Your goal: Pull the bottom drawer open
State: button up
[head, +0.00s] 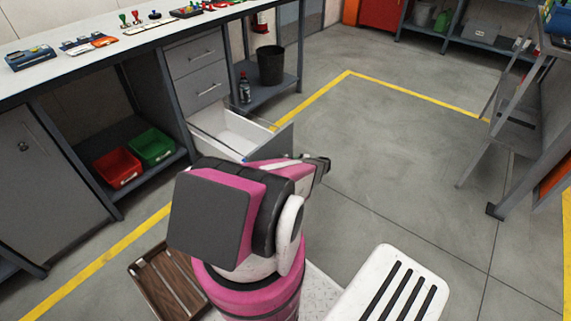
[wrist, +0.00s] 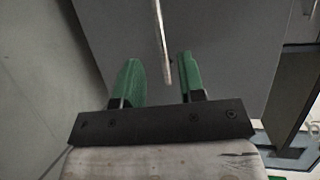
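The bottom drawer (head: 237,130) stands pulled well out of the grey cabinet under the workbench, its white inside showing and empty where visible. Its grey front (wrist: 225,45) fills much of the wrist view. A pale bar handle (wrist: 158,35) runs up that front. My gripper (wrist: 158,62) has its two green fingers spread, one on each side of the handle's near end, with gaps on both sides. In the head view, my arm hides part of the drawer, and the fingertips and handle are not clear.
Two closed drawers (head: 203,72) are above. Red (head: 117,168) and green (head: 152,146) bins sit on the shelf at left. A black bucket (head: 271,66) and a bottle (head: 245,88) stand on a low shelf behind. The floor (head: 400,130) to the right is clear.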

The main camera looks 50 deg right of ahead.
jog(key=shift+v, duration=1.25)
